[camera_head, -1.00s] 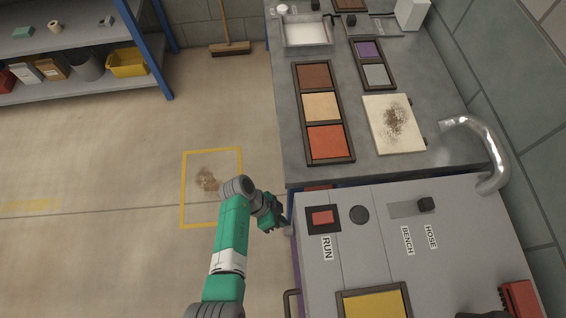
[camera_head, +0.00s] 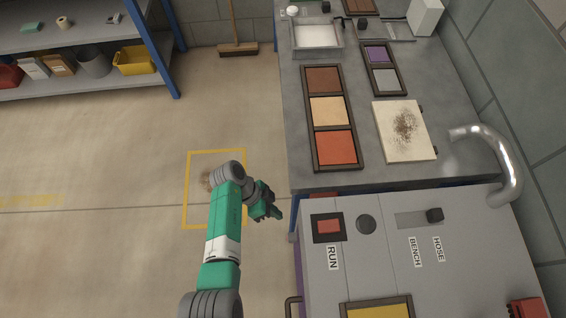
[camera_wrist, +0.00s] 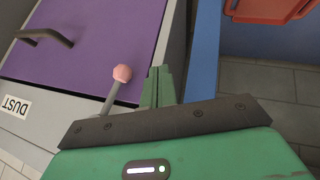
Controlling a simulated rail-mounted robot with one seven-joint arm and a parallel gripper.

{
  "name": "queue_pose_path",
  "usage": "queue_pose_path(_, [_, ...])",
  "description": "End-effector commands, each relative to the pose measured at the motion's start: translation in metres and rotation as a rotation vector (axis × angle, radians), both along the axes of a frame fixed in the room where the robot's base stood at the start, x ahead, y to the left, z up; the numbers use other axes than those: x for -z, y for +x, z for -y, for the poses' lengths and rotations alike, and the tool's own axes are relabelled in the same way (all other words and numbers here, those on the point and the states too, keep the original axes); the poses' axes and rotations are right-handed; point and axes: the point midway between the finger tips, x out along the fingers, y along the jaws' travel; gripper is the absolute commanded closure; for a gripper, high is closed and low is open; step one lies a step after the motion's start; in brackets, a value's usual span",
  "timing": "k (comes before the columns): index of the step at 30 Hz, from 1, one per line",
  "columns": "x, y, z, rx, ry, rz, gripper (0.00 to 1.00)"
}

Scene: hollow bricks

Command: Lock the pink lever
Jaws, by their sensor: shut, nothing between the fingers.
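The pink lever shows in the wrist view as a pink faceted knob (camera_wrist: 122,74) on a grey stem, standing out at the lower right edge of a purple panel (camera_wrist: 85,45). The foot of the stem is hidden behind my gripper's dark plate. My gripper (camera_wrist: 158,80) is shut and empty, its fingers just right of the knob with a small gap in the picture. In the head view my gripper (camera_head: 277,214) is beside the left side of the grey machine (camera_head: 385,275), where the lever is out of sight.
The purple panel has a dark handle (camera_wrist: 45,37) and a DUST label (camera_wrist: 15,106) near it. A blue post (camera_wrist: 203,50) and a red object (camera_wrist: 270,10) lie right of my fingers. The floor (camera_head: 120,235) left of my arm is clear.

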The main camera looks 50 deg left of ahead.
Motion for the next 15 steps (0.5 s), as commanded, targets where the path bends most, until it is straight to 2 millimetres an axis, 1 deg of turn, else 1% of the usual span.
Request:
queue_pose_path(1, [-0.001, 0.000, -0.008, 0.000, 0.002, 0.001, 1.00])
queue_pose_path(6, [-0.009, -0.002, -0.024, 0.007, 0.000, 0.001, 1.00])
queue_pose_path(10, [-0.012, -0.002, -0.028, 0.011, 0.000, -0.001, 1.00])
queue_pose_path(15, [-0.012, -0.003, -0.029, 0.011, 0.000, -0.001, 1.00])
